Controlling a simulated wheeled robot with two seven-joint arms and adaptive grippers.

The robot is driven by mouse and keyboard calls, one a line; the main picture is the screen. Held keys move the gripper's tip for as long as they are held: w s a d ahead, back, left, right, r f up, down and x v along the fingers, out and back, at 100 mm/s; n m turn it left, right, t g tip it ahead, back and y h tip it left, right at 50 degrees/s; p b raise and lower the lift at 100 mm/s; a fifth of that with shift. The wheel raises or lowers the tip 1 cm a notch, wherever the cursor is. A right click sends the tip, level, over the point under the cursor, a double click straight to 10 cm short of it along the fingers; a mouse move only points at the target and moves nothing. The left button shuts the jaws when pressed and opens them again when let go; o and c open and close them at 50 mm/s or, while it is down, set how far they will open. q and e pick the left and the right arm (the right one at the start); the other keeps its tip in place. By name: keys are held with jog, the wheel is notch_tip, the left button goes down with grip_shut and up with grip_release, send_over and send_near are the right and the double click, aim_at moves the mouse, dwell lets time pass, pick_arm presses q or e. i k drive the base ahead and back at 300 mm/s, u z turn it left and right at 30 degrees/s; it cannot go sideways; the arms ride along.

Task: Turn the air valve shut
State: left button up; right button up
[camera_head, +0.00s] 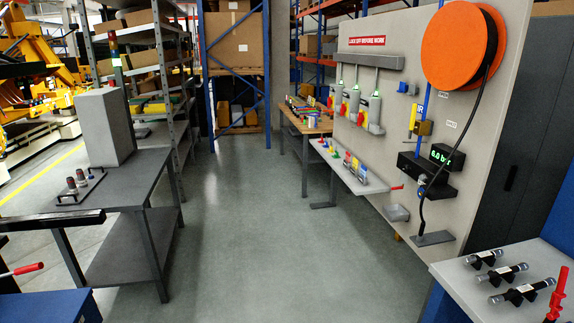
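On the grey wall panel (400,75) at the right, a blue vertical pipe (420,108) carries a brass-coloured block (425,128), which looks like the air valve. A narrow yellow piece beside it (412,118) stands about upright, in line with the pipe; it may be the valve's handle. The part is too small to tell its exact position. Below it, a black box bears a green lit display (447,155) that seems to read 0.0 bar. Neither of my grippers is in view, and nothing touches the valve.
An orange hose reel (458,46) hangs above, its black hose running down past the display. A narrow shelf (348,176) with small coloured items juts from the panel. A grey bench (110,185) stands left; a light table (470,280) is at front right. The floor (250,230) between is clear.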

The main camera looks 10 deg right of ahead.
aim_at(414, 106)
jog(key=i, duration=1.45)
jog(key=z, duration=1.75)
jog(key=i, duration=2)
jog(key=u, duration=0.15)
